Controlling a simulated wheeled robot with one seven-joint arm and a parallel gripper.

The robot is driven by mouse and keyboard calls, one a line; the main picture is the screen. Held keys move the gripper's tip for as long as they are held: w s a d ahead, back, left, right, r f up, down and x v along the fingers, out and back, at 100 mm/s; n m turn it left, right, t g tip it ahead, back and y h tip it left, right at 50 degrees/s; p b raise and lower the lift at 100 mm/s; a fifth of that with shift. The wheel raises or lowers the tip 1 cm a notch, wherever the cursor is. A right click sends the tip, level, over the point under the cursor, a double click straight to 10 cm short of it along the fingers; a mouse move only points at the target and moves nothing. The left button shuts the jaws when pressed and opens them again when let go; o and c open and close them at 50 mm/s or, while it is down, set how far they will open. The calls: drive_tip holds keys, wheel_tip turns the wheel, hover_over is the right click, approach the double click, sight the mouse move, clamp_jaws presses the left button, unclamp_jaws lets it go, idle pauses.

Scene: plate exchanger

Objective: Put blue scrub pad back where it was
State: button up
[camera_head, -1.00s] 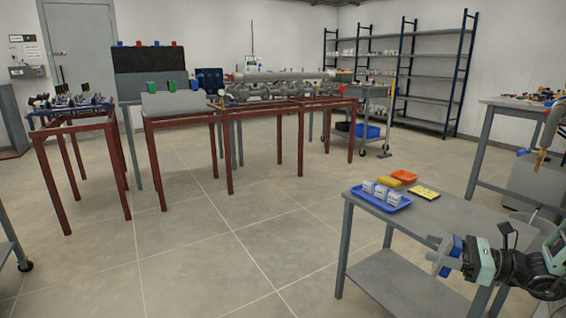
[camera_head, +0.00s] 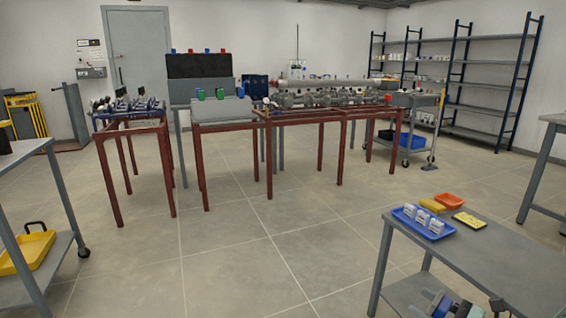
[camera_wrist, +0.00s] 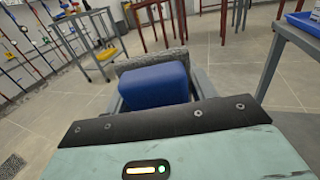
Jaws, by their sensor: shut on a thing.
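The blue scrub pad (camera_wrist: 155,85) is a blue block with a grey, rough-looking layer on its far side. My gripper (camera_wrist: 152,72) is shut on it, with fingers at its left and right sides in the wrist view. In the head view, my gripper (camera_head: 430,298) is at the bottom edge, partly cut off, in front of the near grey table (camera_head: 480,246). A bit of the blue pad (camera_head: 438,297) shows there. The pad is held in the air, and the floor shows beyond it in the wrist view.
The near table carries a blue tray (camera_head: 408,228) with white boxes, a yellow block (camera_head: 432,206), an orange container (camera_head: 449,200) and a flat yellow item (camera_head: 470,220). A cart (camera_head: 45,250) with a yellow tray stands left. Red-framed benches stand behind. The middle floor is clear.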

drive_tip(key=s+r+m+t+h+p, duration=0.3)
drive_tip(key=r+m+h+p, duration=0.5)
drive_tip(key=p, duration=1.1)
wheel_tip(320, 180, up, 6)
drive_tip(key=t+h, duration=0.1)
drive_tip(key=h, duration=0.2)
drive_tip(key=shift+a+h, duration=0.2)
drive_tip(key=shift+h, duration=0.2)
drive_tip(key=shift+s+d, duration=0.1)
drive_tip(key=shift+s, duration=0.05)
